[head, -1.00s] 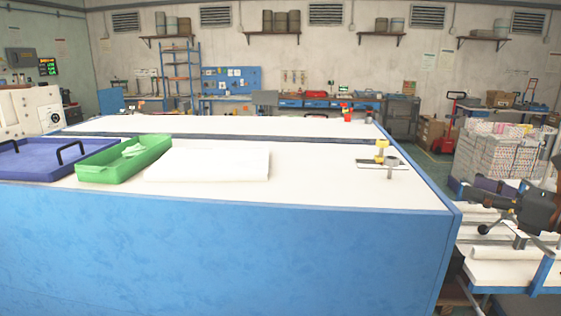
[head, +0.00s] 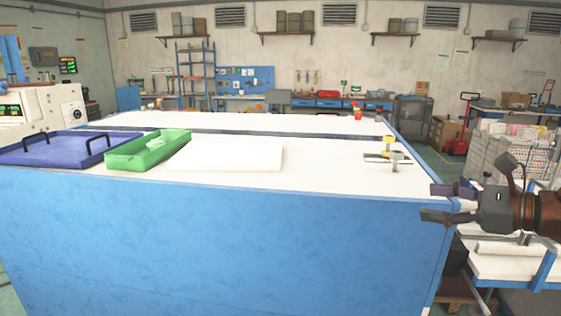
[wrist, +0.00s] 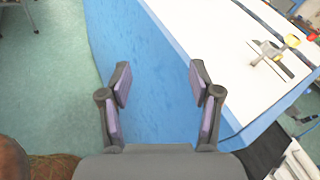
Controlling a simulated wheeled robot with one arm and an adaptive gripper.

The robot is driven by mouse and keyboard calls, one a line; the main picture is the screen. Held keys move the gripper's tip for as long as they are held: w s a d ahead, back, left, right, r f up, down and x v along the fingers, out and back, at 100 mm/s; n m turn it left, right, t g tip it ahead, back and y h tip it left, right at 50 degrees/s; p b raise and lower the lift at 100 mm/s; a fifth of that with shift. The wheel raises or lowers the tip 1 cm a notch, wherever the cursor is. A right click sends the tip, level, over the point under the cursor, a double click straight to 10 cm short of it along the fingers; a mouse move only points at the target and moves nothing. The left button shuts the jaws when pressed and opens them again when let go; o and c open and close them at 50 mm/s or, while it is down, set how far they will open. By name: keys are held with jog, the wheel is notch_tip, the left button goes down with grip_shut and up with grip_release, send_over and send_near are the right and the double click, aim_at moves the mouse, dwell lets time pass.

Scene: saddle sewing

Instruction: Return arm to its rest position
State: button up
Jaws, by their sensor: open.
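My gripper (head: 446,203) is at the right in the head view, in front of the right end of the long blue table (head: 230,235). Its dark fingers point left and are spread apart with nothing between them. In the wrist view my gripper (wrist: 160,90) shows two fingers with purple pads, open and empty. Behind and between them are the blue side of the table (wrist: 140,50) and the floor. The gripper appears apart from the table.
On the white tabletop are a blue tray (head: 50,152) with black handles, a green bin (head: 135,158), a white sheet (head: 225,154) and a small yellow-and-grey tool (head: 390,153). A lower white bench (head: 490,266) stands at the right.

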jog(key=s+a+f+n+g+h, duration=0.2)
jog(key=s+a+f+n+g, duration=0.3)
jog(key=a, duration=0.4)
jog(key=s+a+f+n+g+h, duration=0.1)
jog(key=s+a+f+n+g, duration=0.2)
jog(key=s+a+f+n, duration=0.45)
jog(key=s+d+f+n+g+h, duration=0.4)
jog(key=s+f+n+h, duration=0.4)
jog(key=s, duration=0.8)
notch_tip(320, 180, down, 4)
jog(key=shift+s+d+f+n+h, duration=0.2)
jog(key=shift+n+h, duration=0.1)
jog(key=shift+n, duration=0.85)
jog(key=shift+w, duration=0.1)
